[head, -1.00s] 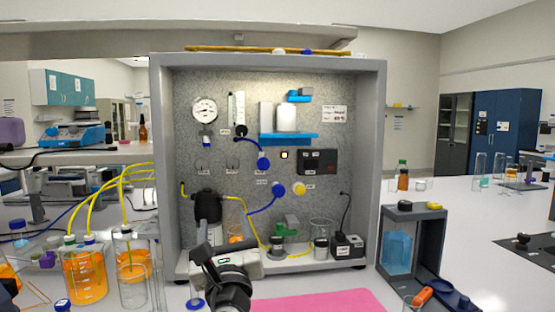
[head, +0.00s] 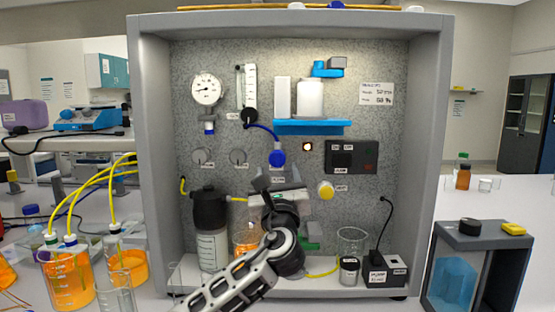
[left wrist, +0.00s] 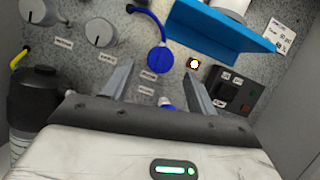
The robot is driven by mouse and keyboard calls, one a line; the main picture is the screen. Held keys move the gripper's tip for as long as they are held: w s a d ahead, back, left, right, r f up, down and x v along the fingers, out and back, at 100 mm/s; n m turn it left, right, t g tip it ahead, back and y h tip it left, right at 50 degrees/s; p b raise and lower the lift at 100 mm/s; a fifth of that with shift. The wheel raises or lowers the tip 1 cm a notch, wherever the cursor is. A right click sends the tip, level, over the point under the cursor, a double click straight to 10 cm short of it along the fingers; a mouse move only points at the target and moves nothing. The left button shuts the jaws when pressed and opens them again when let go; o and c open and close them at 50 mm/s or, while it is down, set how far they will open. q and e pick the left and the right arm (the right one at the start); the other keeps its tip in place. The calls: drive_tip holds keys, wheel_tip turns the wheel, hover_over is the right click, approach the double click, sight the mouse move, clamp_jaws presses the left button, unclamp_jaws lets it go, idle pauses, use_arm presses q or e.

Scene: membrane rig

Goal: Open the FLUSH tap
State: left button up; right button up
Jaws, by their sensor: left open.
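On the grey speckled panel, an upper round blue tap (head: 277,158) has a blue tube running to it; it also shows in the left wrist view (left wrist: 160,61). A lower blue tap (left wrist: 165,101) shows partly between my fingers in the left wrist view; my gripper mostly hides it in the head view. A yellow tap (head: 326,190) sits to the right. The labels are too small to tell which tap is FLUSH. My left gripper (head: 279,188) is open and empty in front of the panel, just below the upper blue tap. My right gripper is not in view.
Two grey knobs (head: 202,156) sit left of the taps. A blue shelf (head: 309,127) with white containers projects above. A dark control box (head: 351,157) is at right. A black-topped bottle (head: 211,225) and beaker (head: 352,242) stand below. The rig's side walls (head: 419,165) bound the space.

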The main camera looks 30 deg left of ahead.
sight(278, 163)
use_arm(q)
drive_tip(key=x, duration=0.6)
drive_tip(key=shift+w+a+r, duration=0.1)
drive_tip(key=shift+w+a, duration=0.1)
drive_tip(key=shift+w, duration=0.1)
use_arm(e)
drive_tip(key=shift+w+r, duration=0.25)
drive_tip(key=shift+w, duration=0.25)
use_arm(q)
drive_tip(key=c, duration=1)
drive_tip(key=shift+b, duration=0.3)
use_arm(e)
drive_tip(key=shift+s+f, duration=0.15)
